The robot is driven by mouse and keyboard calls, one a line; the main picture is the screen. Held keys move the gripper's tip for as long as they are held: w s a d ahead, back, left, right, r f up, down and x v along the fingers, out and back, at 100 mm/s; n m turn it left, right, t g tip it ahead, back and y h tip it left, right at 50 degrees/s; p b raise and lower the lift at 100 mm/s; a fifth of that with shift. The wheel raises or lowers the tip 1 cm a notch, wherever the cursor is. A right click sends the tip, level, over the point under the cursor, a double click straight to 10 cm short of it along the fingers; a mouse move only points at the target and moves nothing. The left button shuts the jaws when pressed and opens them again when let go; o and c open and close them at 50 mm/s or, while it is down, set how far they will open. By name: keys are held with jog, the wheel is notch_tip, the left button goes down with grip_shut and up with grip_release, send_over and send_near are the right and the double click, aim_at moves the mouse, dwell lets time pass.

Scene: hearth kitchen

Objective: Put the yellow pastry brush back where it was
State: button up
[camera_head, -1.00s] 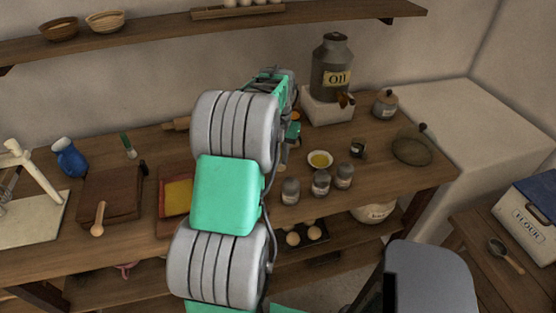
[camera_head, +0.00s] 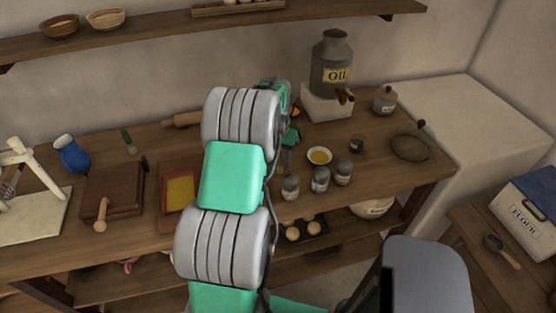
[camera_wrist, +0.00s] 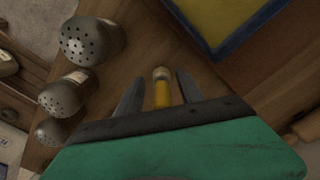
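The yellow pastry brush (camera_wrist: 162,95) shows in the wrist view as a narrow yellow piece with a pale end, between the two fingers of my gripper (camera_wrist: 159,88). The fingers are spread, with gaps visible on both sides of the brush. The rest of the brush is hidden behind the gripper body. Whether it lies on the wooden table or sits a little above it is hard to tell. In the head view, my arm hides the brush and most of the gripper.
Several shakers (camera_wrist: 92,40) stand close to the left of my gripper. A yellow bowl (camera_head: 319,156) and an oil can (camera_head: 332,65) lie beyond. A blue-edged yellow panel (camera_wrist: 215,22) is at the wrist view's top right. A green-handled brush (camera_head: 130,143) lies farther left.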

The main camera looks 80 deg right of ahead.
aim_at(278, 155)
notch_tip(278, 155, up, 12)
jog(key=b, duration=0.2)
jog(key=w+a+r+n+t+h, duration=0.15)
jog(key=w+a+n, duration=0.25)
jog(key=w+a, duration=0.75)
jog(key=w+a+r+n+g, duration=0.1)
jog(key=w+a+r+n, duration=0.3)
jog(key=w+a, duration=0.8)
jog(key=a+f+n+t, duration=0.1)
jog(key=a+n, duration=0.4)
jog(key=a, duration=1)
jog(key=a+f+n+t+y, duration=0.1)
jog(key=a+f+n, duration=0.3)
jog(key=a, duration=1)
jog(key=shift+s+a+n+t, duration=0.4)
jog(key=shift+n+t, duration=0.15)
jog(key=shift+n, duration=0.65)
jog(key=shift+d+y, duration=0.2)
jog(key=shift+y, duration=0.05)
